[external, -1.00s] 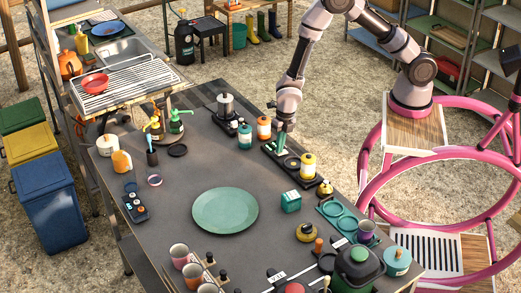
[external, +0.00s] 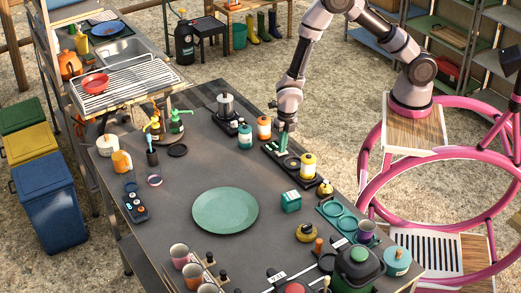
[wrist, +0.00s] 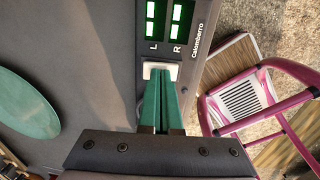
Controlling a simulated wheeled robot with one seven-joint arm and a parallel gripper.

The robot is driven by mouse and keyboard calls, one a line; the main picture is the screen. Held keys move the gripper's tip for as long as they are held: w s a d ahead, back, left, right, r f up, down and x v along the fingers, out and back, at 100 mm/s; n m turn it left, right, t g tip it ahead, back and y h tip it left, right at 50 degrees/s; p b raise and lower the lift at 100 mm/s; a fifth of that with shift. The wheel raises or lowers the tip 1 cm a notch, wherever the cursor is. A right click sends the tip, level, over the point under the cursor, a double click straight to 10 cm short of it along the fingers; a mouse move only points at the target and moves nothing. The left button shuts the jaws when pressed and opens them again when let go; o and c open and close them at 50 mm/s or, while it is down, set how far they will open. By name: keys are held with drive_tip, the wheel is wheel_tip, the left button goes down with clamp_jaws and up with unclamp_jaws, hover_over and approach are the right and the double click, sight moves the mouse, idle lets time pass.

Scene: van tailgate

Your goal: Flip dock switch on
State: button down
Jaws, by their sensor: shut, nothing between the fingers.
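The dock (external: 270,151) is a long black unit near the right edge of the dark table. In the wrist view, the dock (wrist: 188,48) shows lit green bars above the letters L and R. Below the letters is a small white piece (wrist: 152,66), apparently the switch. My gripper (external: 282,154) points down at the dock in the external view. In the wrist view, my gripper's (wrist: 161,76) green fingers are shut together, with nothing between them. Their tips overlap the white piece and hide part of it. I cannot tell whether they touch it or which way the switch is set.
A yellow-and-white canister (external: 308,166) stands on the dock's near end. An orange canister (external: 264,127) and a teal canister (external: 245,136) stand beyond it.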

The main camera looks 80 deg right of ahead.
drive_tip(key=shift+s+d, duration=0.1)
drive_tip(key=shift+r, duration=0.15)
wheel_tip(320, 180, up, 14)
drive_tip(key=s+d, duration=0.1)
drive_tip(key=shift+s+d, duration=0.2)
idle(0.4)
drive_tip(key=shift+w+a, duration=0.5)
drive_tip(key=shift+w, duration=0.1)
approach(287, 152)
drive_tip(key=w+f, duration=0.1)
drive_tip(key=f, duration=0.1)
drive_tip(key=w+a+f, duration=0.1)
drive_tip(key=f, duration=0.1)
drive_tip(key=w+f, duration=0.1)
drive_tip(key=f, duration=0.1)
drive_tip(key=shift+w+a+f, duration=0.2)
drive_tip(key=shift+a, duration=0.2)
